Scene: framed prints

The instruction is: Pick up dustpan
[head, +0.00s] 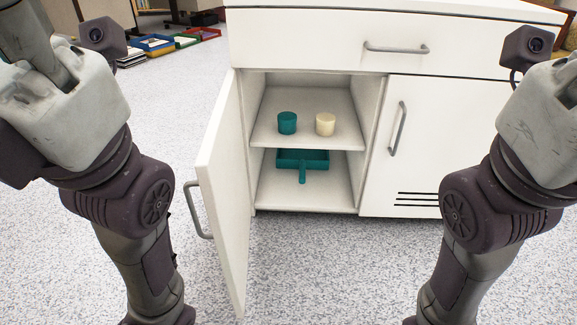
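A teal dustpan (303,160) lies on the lower level of an open white cabinet (280,200), with its short handle pointing towards me. The shelf above hides part of its back edge. Both of my arms show at the left and right sides of the head view, outside the cabinet and well apart from the dustpan. The fingertips of my left and right grippers are not visible in this view.
The left cabinet door (222,190) stands open towards me; the right door (410,150) is shut. A teal cup (287,123) and a cream cup (325,124) stand on the upper shelf (305,140). Colored trays (155,44) lie on the floor at the back left.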

